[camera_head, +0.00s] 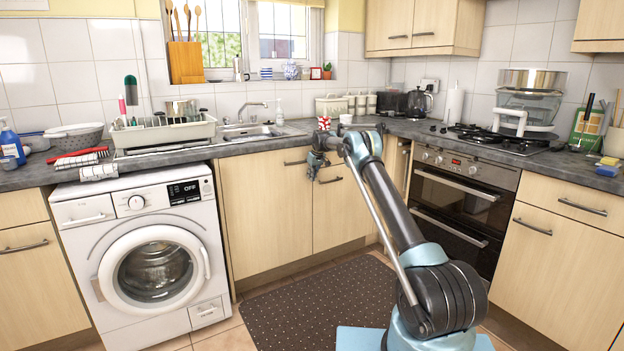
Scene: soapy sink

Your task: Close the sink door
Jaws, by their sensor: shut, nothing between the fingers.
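The cabinet under the sink has two light wooden doors, a left door (265,215) and a right door (340,215), each with a dark bar handle. The right door's handle (331,180) sits lower in the picture than the left door's handle (295,163). Any gap at the doors' edges is too small to tell from here. My gripper (314,172) is shut and empty, in front of the upper part of the cabinet near where the doors meet. It hides part of the doors' top edge. Whether it touches a door cannot be told.
The metal sink (250,131) is set in the dark worktop above. A white washing machine (145,250) stands left of the cabinet, and an oven (460,195) stands to the right. A dark dotted mat (310,305) covers clear floor in front.

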